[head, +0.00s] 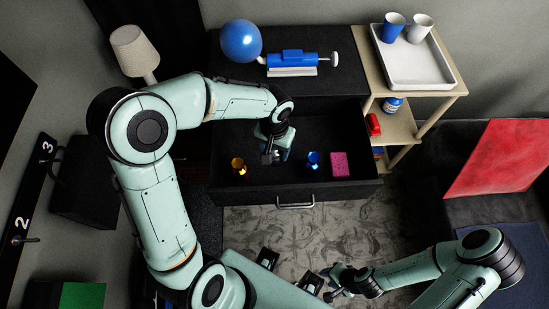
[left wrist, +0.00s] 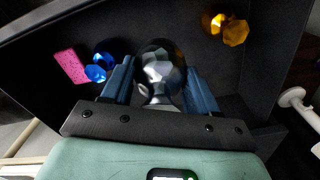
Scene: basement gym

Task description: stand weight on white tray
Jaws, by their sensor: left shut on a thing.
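My left gripper (head: 272,153) reaches down into the open black drawer. In the left wrist view its blue fingers (left wrist: 160,92) are shut on a dark, shiny, rounded thing with a pale grey patch, which I take to be the weight (left wrist: 160,62). In the head view the gripper mostly hides it. The white tray (head: 411,82) lies on top of the wooden shelf at the upper right, with a blue cup (head: 392,26) and a white cup (head: 419,28) at its back end. My right gripper (head: 338,286) is low at the front, and its jaws are unclear.
The drawer (head: 230,192) also holds a gold gem (head: 238,167), a blue gem (head: 313,161) and a pink block (head: 339,164). A blue ball (head: 241,41) and a blue-white device (head: 292,60) sit on the cabinet top. The tray's front part is bare.

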